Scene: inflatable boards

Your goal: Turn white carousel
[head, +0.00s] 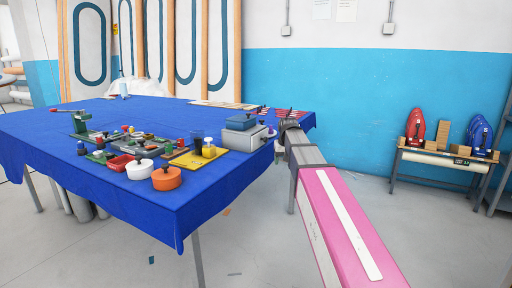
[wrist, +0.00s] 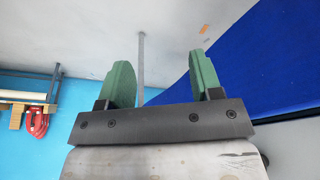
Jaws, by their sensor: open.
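A white round piece with a dark knob on top, which looks like the white carousel (head: 140,170), stands near the front edge of the blue-covered table (head: 95,118). An orange one like it (head: 166,178) stands just right of it. My gripper (wrist: 160,60) is open and empty, its two green fingers apart, in the wrist view. In the head view my arm reaches forward to the table's right end, well right of the white carousel. The gripper itself is hard to make out there. The wrist view does not show the carousel.
A grey box with a blue top (head: 243,132) stands on the table's right part. A yellow piece (head: 200,156) and several small devices crowd the table near the white carousel. A low bench (head: 440,160) with red and blue irons stands by the wall. The floor between is mostly clear.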

